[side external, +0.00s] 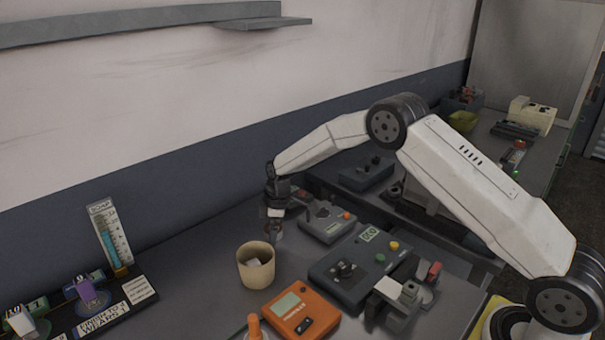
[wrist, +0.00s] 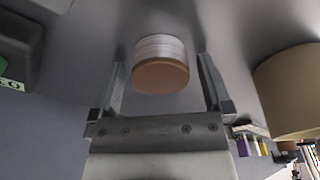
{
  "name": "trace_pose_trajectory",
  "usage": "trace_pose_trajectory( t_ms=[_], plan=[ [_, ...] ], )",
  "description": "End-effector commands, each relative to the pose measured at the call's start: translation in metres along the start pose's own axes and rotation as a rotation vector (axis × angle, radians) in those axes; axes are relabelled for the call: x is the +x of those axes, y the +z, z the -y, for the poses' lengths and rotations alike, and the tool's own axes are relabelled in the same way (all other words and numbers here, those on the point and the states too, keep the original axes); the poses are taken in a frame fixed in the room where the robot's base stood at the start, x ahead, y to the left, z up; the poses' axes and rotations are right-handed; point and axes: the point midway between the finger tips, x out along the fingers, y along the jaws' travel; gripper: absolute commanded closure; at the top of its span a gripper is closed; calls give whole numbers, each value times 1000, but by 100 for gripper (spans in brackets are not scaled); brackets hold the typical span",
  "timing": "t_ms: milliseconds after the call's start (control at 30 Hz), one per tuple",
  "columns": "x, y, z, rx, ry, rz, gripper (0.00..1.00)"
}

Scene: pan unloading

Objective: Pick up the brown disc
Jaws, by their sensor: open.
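The brown disc (wrist: 160,76) shows in the wrist view as the flat face of a short silver, ridged cylinder (wrist: 160,46). It stands on the grey table top. My gripper (wrist: 161,62) is open, with one finger to the left of the disc and one to the right, and a gap shows on each side. In the side view, my gripper (side external: 275,229) points down low over the table, behind the beige cup. The disc is too small and too hidden by my fingers to make out clearly there.
A beige cup (side external: 256,272) with pale contents stands close in front of my gripper. A grey device (side external: 328,224) is to its right, a dark control box (side external: 345,270) further right, and an orange meter (side external: 300,309) in front. Bare table lies left of the cup.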

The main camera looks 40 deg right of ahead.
Motion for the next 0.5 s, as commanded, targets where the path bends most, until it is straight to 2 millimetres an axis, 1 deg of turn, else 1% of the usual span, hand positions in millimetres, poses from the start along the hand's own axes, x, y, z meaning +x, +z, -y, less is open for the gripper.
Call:
trace_pose_trajectory(
  t_ms=[400,433,467,500],
  plan=[
    [0,0,0,0,0,0,0],
    [0,0,0,0,0,0,6],
    [0,0,0,0,0,0,16],
    [0,0,0,0,0,0,29]
  ],
)
